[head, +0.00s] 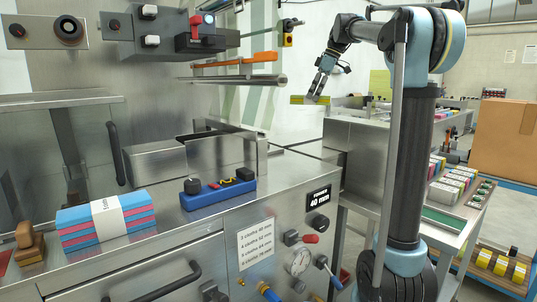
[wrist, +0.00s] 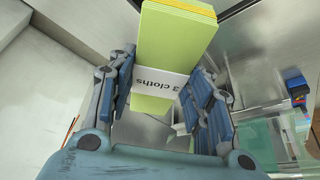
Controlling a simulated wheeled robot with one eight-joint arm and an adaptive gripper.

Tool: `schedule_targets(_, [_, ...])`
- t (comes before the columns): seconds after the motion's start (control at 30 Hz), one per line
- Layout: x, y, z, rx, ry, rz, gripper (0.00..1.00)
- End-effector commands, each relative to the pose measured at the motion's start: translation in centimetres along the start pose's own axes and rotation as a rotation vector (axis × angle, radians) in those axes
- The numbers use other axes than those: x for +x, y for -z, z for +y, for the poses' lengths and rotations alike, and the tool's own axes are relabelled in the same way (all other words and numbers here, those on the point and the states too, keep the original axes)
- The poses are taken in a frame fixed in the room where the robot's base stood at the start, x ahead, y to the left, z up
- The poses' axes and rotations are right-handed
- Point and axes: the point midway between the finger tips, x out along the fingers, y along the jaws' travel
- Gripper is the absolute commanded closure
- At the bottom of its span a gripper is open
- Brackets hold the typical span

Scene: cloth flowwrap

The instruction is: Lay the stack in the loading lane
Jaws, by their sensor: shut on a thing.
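My gripper (head: 317,92) is raised at the upper middle of the head view, shut on a yellow-green stack of folded cloths (head: 303,100). In the wrist view the stack (wrist: 176,38) sits between the two blue-grey fingers, with a white band (wrist: 178,85) reading "3 cloths". It is held in the air, well apart from the steel machine top. A steel channel with upright walls (head: 165,160) stands on the machine top at the left. I cannot tell whether this is the loading lane.
A blue block with black knobs (head: 218,194) and a blue-and-pink banded stack (head: 105,221) lie on the machine top. A front plate (head: 318,199) reads "TUNNEL 40 mm". A paper (head: 255,244) lists cloth counts with millimetres. A side cart (head: 440,216) holds several banded stacks.

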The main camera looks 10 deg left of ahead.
Motion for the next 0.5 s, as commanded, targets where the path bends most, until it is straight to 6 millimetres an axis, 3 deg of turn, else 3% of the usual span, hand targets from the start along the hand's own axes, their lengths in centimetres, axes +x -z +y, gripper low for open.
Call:
schedule_targets(0.03, [1.5,1.6,-0.8,-0.084,0.038,0.0,0.74])
schedule_targets(0.2, [5.5,5.9,-3.8,-0.36,0.155,-0.003,0.74])
schedule_targets(0.5, [10.7,11.0,-8.9,-0.739,0.317,-0.01,0.74])
